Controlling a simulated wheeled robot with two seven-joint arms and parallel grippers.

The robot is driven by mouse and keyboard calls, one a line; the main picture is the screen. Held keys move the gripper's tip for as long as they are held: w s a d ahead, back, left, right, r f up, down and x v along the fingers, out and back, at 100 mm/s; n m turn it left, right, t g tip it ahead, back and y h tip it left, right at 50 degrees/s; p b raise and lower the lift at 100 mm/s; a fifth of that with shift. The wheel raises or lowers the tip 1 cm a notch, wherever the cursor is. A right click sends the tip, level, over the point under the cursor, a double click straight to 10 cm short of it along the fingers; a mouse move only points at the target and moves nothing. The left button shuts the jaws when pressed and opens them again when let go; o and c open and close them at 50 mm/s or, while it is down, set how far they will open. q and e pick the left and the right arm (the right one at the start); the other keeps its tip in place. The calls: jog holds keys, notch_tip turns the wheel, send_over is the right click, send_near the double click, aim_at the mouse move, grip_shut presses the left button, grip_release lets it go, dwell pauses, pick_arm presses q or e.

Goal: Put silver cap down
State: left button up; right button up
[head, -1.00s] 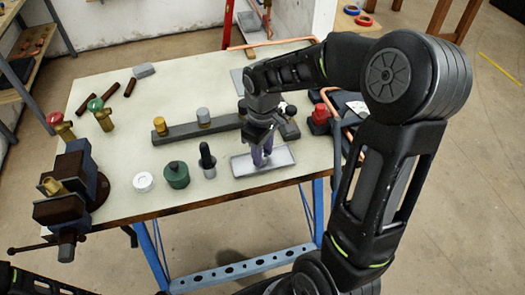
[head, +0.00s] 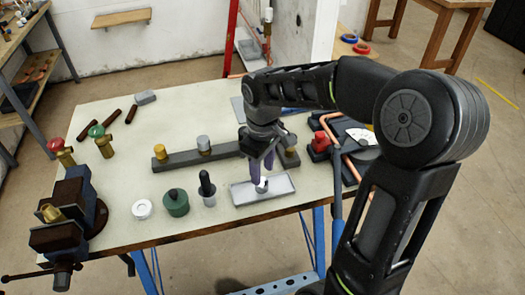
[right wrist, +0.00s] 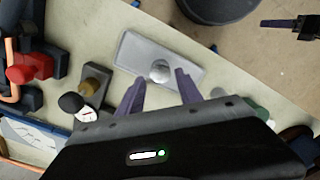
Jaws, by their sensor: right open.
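The silver cap (head: 262,187) sits on the shallow grey tray (head: 240,196) near the table's front edge. In the right wrist view the cap (right wrist: 160,70) shows as a shiny round piece on the tray (right wrist: 132,48), clear of both fingers. My right gripper (head: 262,171) is just above the cap, with its purple fingers spread and nothing between them; they also show in the right wrist view (right wrist: 160,85). A dark piece with a purplish finger at that view's top right looks like my left gripper (right wrist: 285,23); its opening is unclear.
Left of the tray stand a dark-topped plug (head: 207,187), a green canister (head: 176,203) and a white ring (head: 142,209). Behind is a grey bar (head: 180,159) bearing a brass cap (head: 160,151) and another silver cap (head: 203,143). A vise (head: 65,225) is at the left.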

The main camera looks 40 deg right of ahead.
aim_at(263, 182)
notch_tip(263, 182, up, 7)
jog(key=shift+r, duration=0.2)
dwell(0.9)
